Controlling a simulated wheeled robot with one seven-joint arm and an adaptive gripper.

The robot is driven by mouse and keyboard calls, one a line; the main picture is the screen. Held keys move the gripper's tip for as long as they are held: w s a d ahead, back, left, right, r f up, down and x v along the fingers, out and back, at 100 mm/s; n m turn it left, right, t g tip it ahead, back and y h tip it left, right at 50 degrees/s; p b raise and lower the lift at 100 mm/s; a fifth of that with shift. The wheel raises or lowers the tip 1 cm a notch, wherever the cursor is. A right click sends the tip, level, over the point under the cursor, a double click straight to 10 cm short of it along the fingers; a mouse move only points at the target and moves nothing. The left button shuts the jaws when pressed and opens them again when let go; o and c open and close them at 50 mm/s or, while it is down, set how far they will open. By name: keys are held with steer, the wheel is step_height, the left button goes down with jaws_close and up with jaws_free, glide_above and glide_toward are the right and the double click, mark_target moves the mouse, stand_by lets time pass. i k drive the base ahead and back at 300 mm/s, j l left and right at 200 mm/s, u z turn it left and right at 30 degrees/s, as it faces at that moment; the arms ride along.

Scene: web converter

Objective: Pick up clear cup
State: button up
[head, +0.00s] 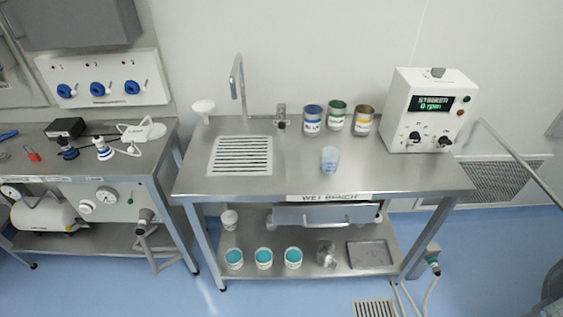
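The clear cup (329,160) stands upright on the steel wet bench (400,180), right of the bench's middle and in front of the coloured cans. It looks pale blue and translucent. Nothing touches it. My gripper does not show in the head view.
A blue can (312,121), a green can (336,117) and a yellow can (362,122) stand behind the cup. A white stirrer control box (428,112) is at the right. A drain grate (240,156), a faucet (237,78) and a white funnel-like piece (203,109) are left. The bench front is clear.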

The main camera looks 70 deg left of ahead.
mark_target(330, 156)
steer(key=u, duration=2.25)
steer(key=i+j+z, duration=0.1)
steer(key=i+j, duration=0.3)
steer(key=j, duration=0.2)
steer(key=i+j+z, duration=0.15)
steer(key=i+j, duration=0.2)
steer(key=j, duration=0.3)
steer(key=i+j+z, duration=0.15)
steer(key=j, duration=0.2)
steer(key=i+j, duration=0.2)
steer(key=j, duration=0.15)
steer(key=l+z, duration=0.05)
